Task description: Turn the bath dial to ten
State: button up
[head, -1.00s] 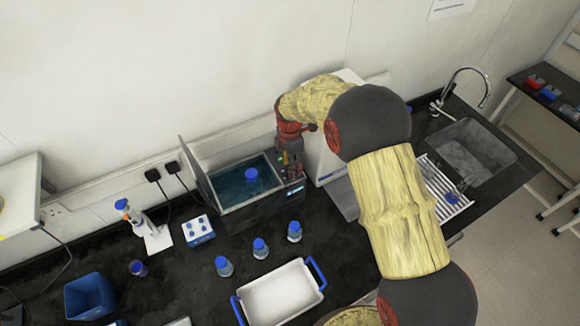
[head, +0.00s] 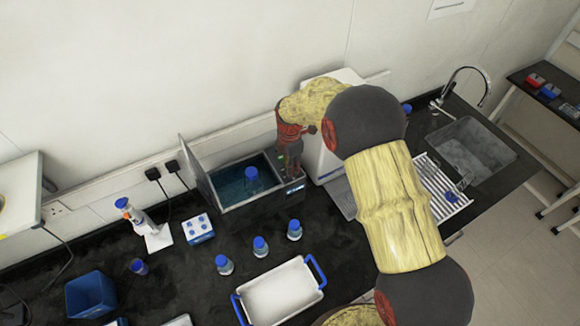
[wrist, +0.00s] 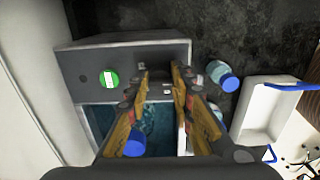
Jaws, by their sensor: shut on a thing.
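The water bath (head: 232,205) stands on the bench with its lid up and blue water inside. Its control panel (wrist: 85,58) shows in the wrist view, with a round green mark (wrist: 109,79) left of my fingers. My gripper (wrist: 160,75) is over this panel, fingertips down at it, and shut on the dial. The dial is mostly hidden between the fingertips, and its setting cannot be read. In the head view my gripper (head: 292,163) is at the right end of the bath. A blue-capped bottle (head: 252,178) stands in the water.
Several blue-capped bottles (head: 260,246) stand in front of the bath, with a white tray (head: 280,290) before them. A white box-shaped device (head: 328,160) stands close right of my gripper.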

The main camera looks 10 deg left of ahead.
grip_shut()
jog(key=shift+m, duration=0.3)
jog(key=m+b, duration=0.3)
jog(key=m, duration=0.2)
jog(key=shift+f, duration=0.1)
jog(key=m+b, duration=0.1)
jog(key=m, duration=0.3)
jog(key=shift+b, duration=0.3)
jog(key=m+b, duration=0.1)
jog(key=m, duration=0.3)
jog(key=m+b, duration=0.1)
jog(key=m, duration=0.6)
jog(key=shift+m, duration=0.4)
jog(key=m+b, duration=0.1)
jog(key=m, duration=0.5)
jog(key=shift+m, duration=0.3)
